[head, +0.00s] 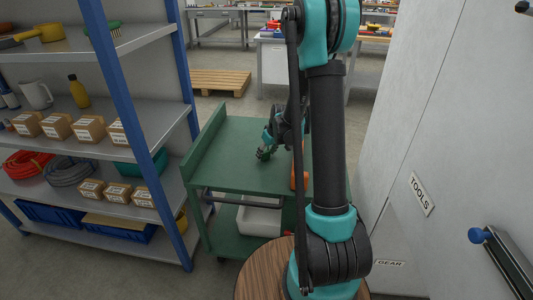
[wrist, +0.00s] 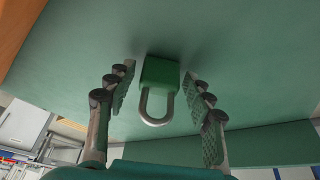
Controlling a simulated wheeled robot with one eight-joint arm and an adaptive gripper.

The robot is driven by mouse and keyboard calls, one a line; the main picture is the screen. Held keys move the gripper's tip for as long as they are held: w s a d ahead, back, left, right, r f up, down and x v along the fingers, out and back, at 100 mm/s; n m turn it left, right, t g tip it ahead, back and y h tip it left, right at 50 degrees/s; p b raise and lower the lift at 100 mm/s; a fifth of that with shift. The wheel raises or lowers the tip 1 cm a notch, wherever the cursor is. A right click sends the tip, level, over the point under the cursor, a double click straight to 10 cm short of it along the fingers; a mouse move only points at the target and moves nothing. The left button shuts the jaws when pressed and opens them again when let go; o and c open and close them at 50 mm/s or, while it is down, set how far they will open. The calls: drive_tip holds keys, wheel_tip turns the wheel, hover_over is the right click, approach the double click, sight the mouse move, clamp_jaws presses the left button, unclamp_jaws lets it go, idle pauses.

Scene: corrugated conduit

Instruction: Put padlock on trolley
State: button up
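The padlock (wrist: 160,74), with a green body and a grey shackle, shows in the wrist view between the two fingers of my gripper (wrist: 162,84). The fingers are spread, with a gap on each side of the padlock. Behind it is the green top of the trolley (wrist: 250,60); the padlock appears to be at that surface, but exact contact is hard to tell. In the head view my gripper (head: 264,153) is low over the trolley top (head: 235,165), and the padlock is too small to make out there.
An orange object (head: 299,168) stands on the trolley's right part, partly behind my arm. A white bin (head: 258,220) sits on its lower shelf. A loaded shelf rack (head: 125,100) stands left, a grey cabinet (head: 440,130) right, and a round wooden top (head: 262,270) in front.

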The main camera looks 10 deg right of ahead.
idle(0.3)
drive_tip(key=v, duration=1.2)
drive_tip(key=s+d+f+m+h, duration=0.1)
drive_tip(key=s+f+m, duration=0.1)
drive_tip(key=s, duration=1.1)
drive_tip(key=s+d+f+m+h, duration=0.1)
drive_tip(key=s+f+m, duration=0.1)
drive_tip(key=s, duration=1.1)
drive_tip(key=shift+m, duration=0.7)
